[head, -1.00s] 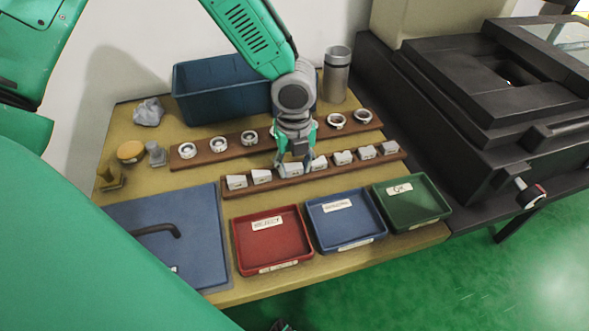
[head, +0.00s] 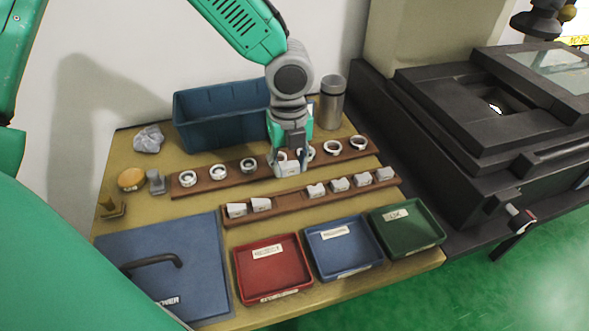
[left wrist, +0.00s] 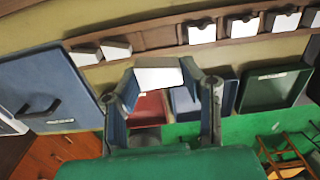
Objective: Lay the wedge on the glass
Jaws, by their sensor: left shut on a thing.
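My left gripper (head: 289,160) is shut on a pale grey wedge (head: 287,169) and holds it above the work table, between the two wooden racks. In the left wrist view the wedge (left wrist: 158,77) sits between the fingertips (left wrist: 160,84), its pale face showing. A light glass-like panel (head: 548,66) lies on top of the black machine at the right, well away from the gripper. A small bright spot (head: 495,108) shows in the machine's dark recess; I cannot tell whether that is glass too. My right gripper is not in view.
The front rack (head: 288,203) holds several wedges with a gap in the middle. The back rack (head: 231,180) holds several rings. Red (head: 272,270), blue (head: 343,248) and green (head: 407,230) trays stand in front. A metal canister (head: 331,104) and blue bin (head: 222,112) stand behind.

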